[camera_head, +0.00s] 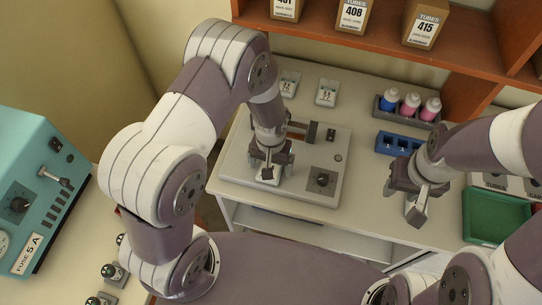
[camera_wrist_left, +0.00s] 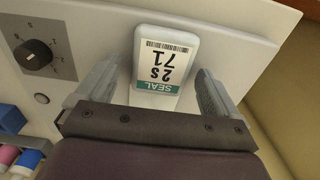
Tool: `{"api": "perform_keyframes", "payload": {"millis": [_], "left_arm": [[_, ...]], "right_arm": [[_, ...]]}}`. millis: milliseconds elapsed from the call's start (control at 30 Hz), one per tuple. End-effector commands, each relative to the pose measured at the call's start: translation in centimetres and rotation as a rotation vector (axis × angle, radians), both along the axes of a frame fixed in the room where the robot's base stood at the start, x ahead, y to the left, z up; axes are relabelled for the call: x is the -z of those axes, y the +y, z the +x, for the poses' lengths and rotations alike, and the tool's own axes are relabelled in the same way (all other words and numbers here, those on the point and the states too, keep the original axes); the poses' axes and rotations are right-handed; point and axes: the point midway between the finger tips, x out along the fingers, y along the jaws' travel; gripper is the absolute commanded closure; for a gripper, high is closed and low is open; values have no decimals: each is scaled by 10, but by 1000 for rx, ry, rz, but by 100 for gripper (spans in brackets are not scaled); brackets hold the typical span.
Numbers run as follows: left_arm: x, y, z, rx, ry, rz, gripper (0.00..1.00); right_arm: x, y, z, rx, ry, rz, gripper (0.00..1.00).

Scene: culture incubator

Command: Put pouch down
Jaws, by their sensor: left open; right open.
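A white pouch (camera_wrist_left: 163,92) with a green-edged label reading "SEAL 2S 71" shows in the left wrist view. It lies over the pale plate of a grey device (camera_head: 238,165) on the bench. My left gripper (camera_head: 268,172) is over this device, its fingers on either side of the pouch. The fingers are open, with a gap on both sides, so they do not grip it. In the head view only a small white part of the pouch shows under the gripper. My right gripper (camera_head: 416,208) is open and empty above the bench's front right.
Two similar labelled pouches (camera_head: 289,83) (camera_head: 326,92) lie behind the device. A rack (camera_head: 410,112) of capped bottles and a blue block (camera_head: 398,144) stand to the right. A green tray (camera_head: 495,216) is at far right. The device has a black knob (camera_head: 322,180).

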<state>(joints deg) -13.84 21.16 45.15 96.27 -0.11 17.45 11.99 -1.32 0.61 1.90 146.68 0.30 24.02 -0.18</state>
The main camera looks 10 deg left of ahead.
Motion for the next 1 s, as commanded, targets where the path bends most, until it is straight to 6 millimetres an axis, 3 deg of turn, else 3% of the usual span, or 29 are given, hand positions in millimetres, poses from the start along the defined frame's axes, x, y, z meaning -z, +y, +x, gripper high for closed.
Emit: {"api": "perform_keyframes", "payload": {"millis": [167,400,600,667,833,1000], "left_arm": [[-31,-1,2,0,-8,-2,5],[-92,0,2,0,-7,-2,5],[-119,3,-1,-2,-7,-2,5],[-129,15,-10,-6,-20,-5,5],[-151,58,-57,-16,-87,-10,5],[-155,73,-85,-14,-120,-6,5]], "right_arm": [[7,0,0,0,0,0,57],[15,0,0,0,0,0,57],[16,0,0,0,0,0,57],[16,0,0,0,0,0,57],[16,0,0,0,0,0,57],[16,0,0,0,0,0,57]]}}
